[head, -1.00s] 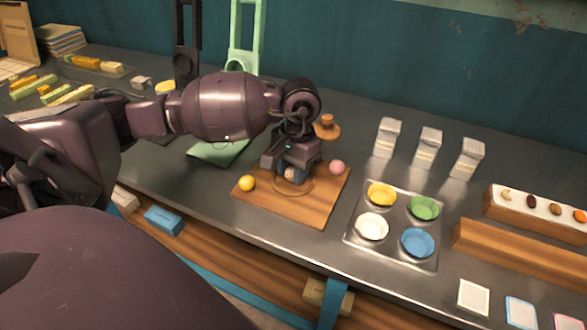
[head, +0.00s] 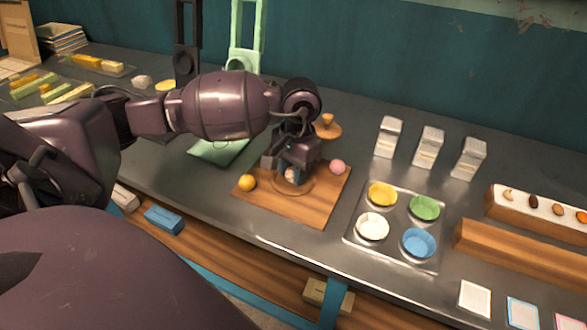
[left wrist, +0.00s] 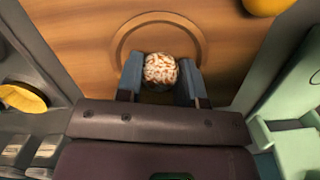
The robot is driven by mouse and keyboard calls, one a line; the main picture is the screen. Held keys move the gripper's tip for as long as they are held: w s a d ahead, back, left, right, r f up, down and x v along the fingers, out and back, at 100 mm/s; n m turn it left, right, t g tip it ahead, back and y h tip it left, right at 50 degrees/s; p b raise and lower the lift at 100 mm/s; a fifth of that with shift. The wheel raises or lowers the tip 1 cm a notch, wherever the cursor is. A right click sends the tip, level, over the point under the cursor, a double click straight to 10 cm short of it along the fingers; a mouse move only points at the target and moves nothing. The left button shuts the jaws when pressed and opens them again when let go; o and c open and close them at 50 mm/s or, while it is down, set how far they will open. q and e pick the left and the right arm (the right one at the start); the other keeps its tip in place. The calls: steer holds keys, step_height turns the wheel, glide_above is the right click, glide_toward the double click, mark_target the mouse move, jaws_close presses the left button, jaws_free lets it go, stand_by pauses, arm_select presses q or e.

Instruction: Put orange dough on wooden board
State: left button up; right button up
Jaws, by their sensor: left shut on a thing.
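The wooden board (head: 310,210) lies on the grey counter and carries a shallow round ring mark. An orange-yellow dough ball (head: 247,182) sits on its left part; it also shows at the top right edge of the left wrist view (left wrist: 262,5). A pink ball (head: 338,167) sits near the board's right edge. My left gripper (head: 291,177) points down over the board's middle. In the left wrist view its blue fingers (left wrist: 160,80) are shut on a white ball with brown speckles (left wrist: 160,68), at the ring mark. I cannot tell whether this ball touches the board. My right gripper is out of view.
A metal tray with coloured bowls (head: 392,258) stands right of the board. Several white cartons (head: 429,147) stand behind it. A small wooden stand (head: 327,127) is behind the gripper. A green folded thing (head: 218,150) lies behind the board's left side. The board's front part is clear.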

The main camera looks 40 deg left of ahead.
arm_select(q)
steer(key=shift+f, duration=0.1)
stand_by(0.5)
steer(key=o, duration=1)
steer(key=shift+o, duration=0.7)
steer(key=shift+o, duration=1.4)
steer(key=shift+r, duration=0.25)
steer(key=shift+r+p, duration=0.3)
steer(key=shift+r, duration=1.1)
steer(key=shift+r+p, duration=0.4)
steer(key=shift+r, duration=1.5)
